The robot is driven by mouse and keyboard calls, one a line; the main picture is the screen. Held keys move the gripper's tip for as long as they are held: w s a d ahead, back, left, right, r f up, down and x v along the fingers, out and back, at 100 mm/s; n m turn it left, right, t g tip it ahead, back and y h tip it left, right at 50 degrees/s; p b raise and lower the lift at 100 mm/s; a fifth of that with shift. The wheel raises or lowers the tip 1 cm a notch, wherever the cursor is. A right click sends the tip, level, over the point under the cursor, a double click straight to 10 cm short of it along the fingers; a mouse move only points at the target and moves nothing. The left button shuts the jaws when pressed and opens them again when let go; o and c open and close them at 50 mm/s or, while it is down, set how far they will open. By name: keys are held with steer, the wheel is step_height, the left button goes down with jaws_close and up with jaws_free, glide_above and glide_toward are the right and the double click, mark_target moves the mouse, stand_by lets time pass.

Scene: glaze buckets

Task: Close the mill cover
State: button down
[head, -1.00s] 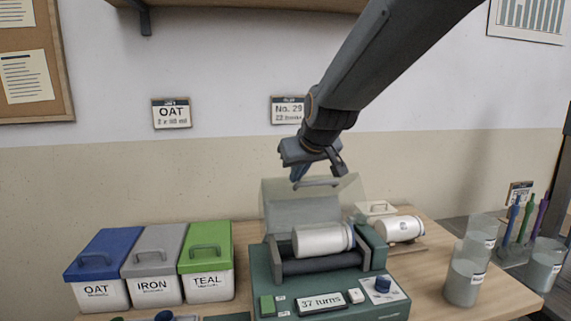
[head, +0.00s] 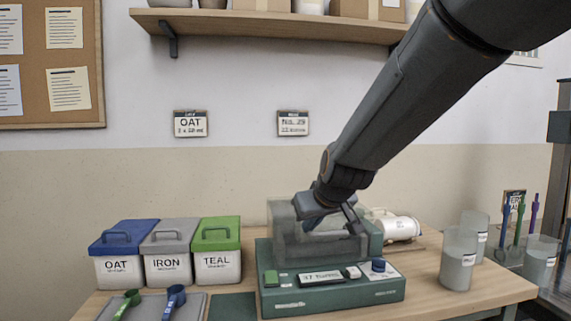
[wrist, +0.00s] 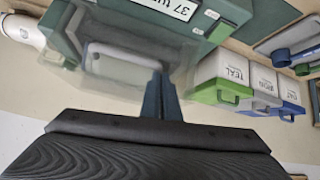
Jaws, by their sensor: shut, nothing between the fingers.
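The green mill (head: 385,290) stands on the table, with a display reading about 37 turns. Its clear cover (head: 285,222) is swung down over the rollers, and the view through it is hazy. I cannot tell whether it is fully seated. A white jar (wrist: 112,62) shows through the cover in the wrist view. My gripper (head: 312,225) is shut and empty, with its fingertips (wrist: 160,82) at the cover. Whether they touch it is unclear.
Lidded buckets OAT (head: 120,268), IRON (head: 168,268) and TEAL (head: 218,265) stand left of the mill. Scoops (head: 176,297) lie on a grey tray in front. A white jar (head: 400,229) lies behind right. Clear beakers (head: 458,262) stand right. A shelf (head: 270,25) hangs above.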

steer(key=f, duration=0.1)
steer(key=s+f, duration=0.1)
steer(key=f, duration=0.1)
steer(key=shift+s+d+f+g+b, duration=0.1)
steer(key=shift+s+f+g+b, duration=0.2)
steer(key=shift+s+b, duration=0.05)
step_height(320, 180, up, 8)
steer(key=w+a+p, duration=0.1)
steer(key=w+p, duration=0.1)
steer(key=p, duration=0.4)
steer(key=s+d+f+m+g+p, duration=0.1)
steer(key=s+f, duration=0.4)
steer(key=s, duration=0.5)
steer(key=s+d+f+m+g+h+p, duration=0.1)
steer(key=s+d+f+g, duration=0.3)
steer(key=s, duration=0.6)
steer(key=s+d+f+m+g+p, duration=0.1)
steer(key=s+d+f+g+p, duration=0.1)
steer(key=s+f, duration=0.5)
steer(key=s+d+g, duration=0.1)
steer(key=s, duration=0.3)
steer(key=shift+f+g+h, duration=0.3)
